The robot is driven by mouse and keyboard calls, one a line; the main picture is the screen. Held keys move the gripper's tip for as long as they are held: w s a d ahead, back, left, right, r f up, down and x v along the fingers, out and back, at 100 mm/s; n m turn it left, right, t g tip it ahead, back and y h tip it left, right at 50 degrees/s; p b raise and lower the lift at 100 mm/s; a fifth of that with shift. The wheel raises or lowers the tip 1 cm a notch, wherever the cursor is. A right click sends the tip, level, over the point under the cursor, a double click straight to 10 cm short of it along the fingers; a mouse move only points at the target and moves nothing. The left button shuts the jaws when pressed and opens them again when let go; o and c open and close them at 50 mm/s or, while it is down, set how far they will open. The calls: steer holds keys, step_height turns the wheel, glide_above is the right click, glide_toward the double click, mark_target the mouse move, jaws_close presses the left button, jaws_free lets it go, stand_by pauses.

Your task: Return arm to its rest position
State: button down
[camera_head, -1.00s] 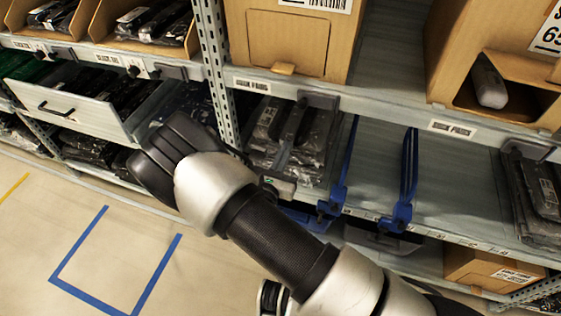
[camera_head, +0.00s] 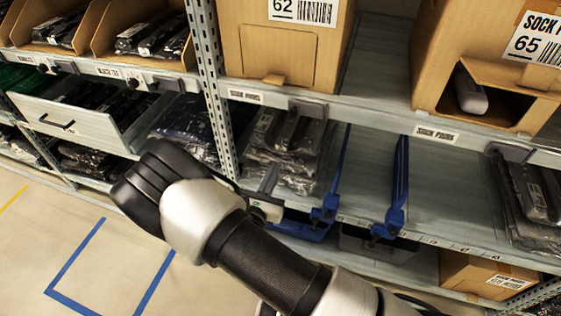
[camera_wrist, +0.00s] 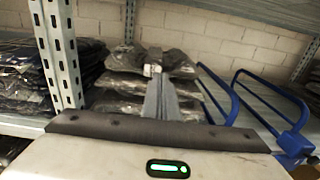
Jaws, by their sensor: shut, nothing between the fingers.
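My gripper (camera_head: 270,178) is in front of the shelving in the head view, partly behind my arm, which reaches in from the lower right. In the wrist view my gripper (camera_wrist: 160,98) points toward the shelf, its two grey fingers together with nothing between them. A stack of bagged dark garments (camera_wrist: 150,62) lies beyond the fingertips. The same stack (camera_head: 290,140) shows in the head view just behind the gripper. I cannot tell the exact gap between fingers and bags.
A perforated upright post (camera_head: 209,80) stands left of the stack. Blue dividers (camera_head: 397,185) rise on the shelf to its right. An open grey drawer (camera_head: 70,122) juts out at left. Cardboard boxes (camera_head: 280,45) stand above. Floor with blue tape (camera_head: 75,255) is clear at lower left.

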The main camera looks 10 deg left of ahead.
steer(key=s, duration=0.7)
steer(key=w+d+r+m+g+h, duration=0.3)
steer(key=d+r+m+g+h, duration=0.65)
steer(key=d+r+m, duration=0.6)
steer(key=s+d+r+m+g+y, duration=0.25)
steer(key=s+d+m+g, duration=0.2)
steer(key=d, duration=0.25)
steer(key=s+d+r+m+g+y, duration=0.2)
steer(key=s+d+r+m+g, duration=0.15)
steer(key=s+d+m, duration=0.3)
steer(key=s+r+m+t+y, duration=0.5)
steer(key=r+m+y, duration=0.2)
steer(key=r+m, duration=0.25)
step_height(320, 180, up, 22)
steer(key=n+p, duration=0.1)
steer(key=p, duration=2)
steer(key=shift+a+f+p, duration=0.15)
steer(key=shift+a+p, duration=0.15)
steer(key=shift+p, duration=0.05)
